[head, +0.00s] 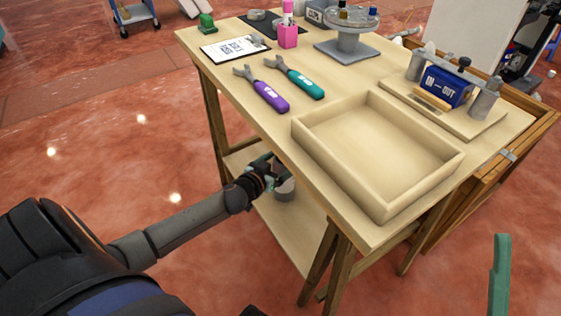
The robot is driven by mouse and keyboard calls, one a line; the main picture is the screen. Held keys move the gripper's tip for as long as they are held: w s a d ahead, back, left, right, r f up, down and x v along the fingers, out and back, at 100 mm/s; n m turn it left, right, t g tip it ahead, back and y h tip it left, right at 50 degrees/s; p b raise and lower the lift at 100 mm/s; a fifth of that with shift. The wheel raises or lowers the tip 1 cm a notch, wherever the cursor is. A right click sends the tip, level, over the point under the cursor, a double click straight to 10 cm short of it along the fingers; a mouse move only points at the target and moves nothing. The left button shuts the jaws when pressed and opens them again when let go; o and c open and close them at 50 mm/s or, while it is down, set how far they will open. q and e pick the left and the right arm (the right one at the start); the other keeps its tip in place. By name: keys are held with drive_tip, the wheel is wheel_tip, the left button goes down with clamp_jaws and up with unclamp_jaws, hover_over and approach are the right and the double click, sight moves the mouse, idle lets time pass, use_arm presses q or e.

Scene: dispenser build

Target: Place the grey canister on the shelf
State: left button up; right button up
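The grey canister (285,189) is a small upright cylinder under the near left edge of the table, over the lower shelf (290,232). My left gripper (271,169) reaches in from the left and has its greenish fingers around the canister's upper part. It appears shut on the canister, though the fingers and table edge hide part of the grip. I cannot tell whether the canister's base touches the shelf. A green upright piece (499,275) at the lower right may be a finger of my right gripper; its other finger is out of view.
The wooden table (230,90) overhangs the shelf, with its legs around it. On top are an empty tray (378,150), purple (268,95) and teal (300,80) tools, a pink holder (288,37) and a blue block (446,87). The shelf's near part is bare.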

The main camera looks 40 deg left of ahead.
use_arm(q)
drive_tip(key=shift+o, duration=0.6)
drive_tip(key=shift+s+r, duration=0.1)
drive_tip(key=shift+r, duration=0.05)
drive_tip(key=p+v, duration=0.4)
drive_tip(key=v, duration=0.7)
drive_tip(key=shift+s+r, duration=0.15)
drive_tip(key=shift+s, duration=0.25)
